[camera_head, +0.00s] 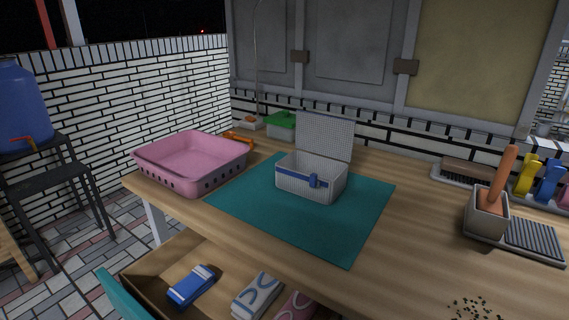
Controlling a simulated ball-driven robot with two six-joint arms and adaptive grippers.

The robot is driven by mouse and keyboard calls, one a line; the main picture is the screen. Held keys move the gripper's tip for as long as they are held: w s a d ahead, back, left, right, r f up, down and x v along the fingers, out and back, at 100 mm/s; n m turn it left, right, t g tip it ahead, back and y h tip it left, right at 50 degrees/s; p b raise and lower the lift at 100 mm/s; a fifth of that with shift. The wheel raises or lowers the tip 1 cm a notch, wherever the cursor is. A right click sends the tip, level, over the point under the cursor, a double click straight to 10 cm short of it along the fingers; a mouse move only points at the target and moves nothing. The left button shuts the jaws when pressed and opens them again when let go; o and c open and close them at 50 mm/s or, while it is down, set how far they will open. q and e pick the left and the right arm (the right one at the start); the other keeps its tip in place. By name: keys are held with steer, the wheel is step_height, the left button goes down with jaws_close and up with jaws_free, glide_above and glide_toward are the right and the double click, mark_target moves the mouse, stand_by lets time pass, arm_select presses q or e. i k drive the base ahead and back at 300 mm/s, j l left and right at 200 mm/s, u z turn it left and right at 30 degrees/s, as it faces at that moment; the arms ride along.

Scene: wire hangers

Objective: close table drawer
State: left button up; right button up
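The table drawer (160,266) is open and sticks out from under the front edge of the wooden table (430,225), at the bottom of the head view. A teal panel (118,295) runs along its outer side and looks like its front. In the drawer lie a blue folded cloth with white stripes (192,286), a white and blue patterned cloth (257,296) and a pink patterned item (298,306). The lower part of the drawer is cut off by the frame. Neither of my grippers shows.
A pink basket (190,162) stands at the table's left end. An open grey box (312,180) stands on a teal mat (300,215). A brush holder (487,213) stands on the right. Dark crumbs (474,308) lie near the front. A blue water container (22,108) stands far left.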

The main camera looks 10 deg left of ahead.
mark_target(146, 283)
steer(key=j+u, duration=0.55)
steer(key=u, duration=0.2)
